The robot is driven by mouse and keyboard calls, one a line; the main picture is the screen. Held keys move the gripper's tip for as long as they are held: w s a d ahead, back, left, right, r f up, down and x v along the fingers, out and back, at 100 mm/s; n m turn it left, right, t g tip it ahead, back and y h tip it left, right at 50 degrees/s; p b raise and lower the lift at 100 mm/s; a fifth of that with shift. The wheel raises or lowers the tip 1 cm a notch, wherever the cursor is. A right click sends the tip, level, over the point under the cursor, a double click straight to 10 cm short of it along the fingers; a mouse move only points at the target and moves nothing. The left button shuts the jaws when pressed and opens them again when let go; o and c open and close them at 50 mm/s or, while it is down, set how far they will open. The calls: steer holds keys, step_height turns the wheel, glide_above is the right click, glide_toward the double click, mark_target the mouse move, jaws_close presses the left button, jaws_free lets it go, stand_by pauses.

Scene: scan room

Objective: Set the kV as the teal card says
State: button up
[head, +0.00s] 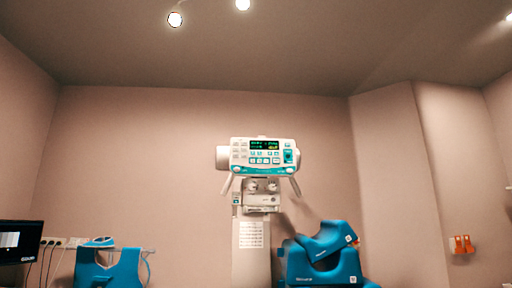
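A white x-ray unit (222,158) stands against the back wall, in the middle of the head view. Its front carries a control panel (240,143) with a dark display (264,145) showing green and yellow digits. The digits are too small to read. Rows of small teal and pale buttons (264,160) sit below the display, and a teal block with a dark centre (291,156) is at the panel's right. I cannot make out a teal card. My gripper is not in view.
Blue padded pieces (325,262) stand right of the unit's column (250,262). A blue item (122,268) is at lower left, beside a monitor (20,241). Orange fittings (463,244) are on the right wall. The floor is out of view.

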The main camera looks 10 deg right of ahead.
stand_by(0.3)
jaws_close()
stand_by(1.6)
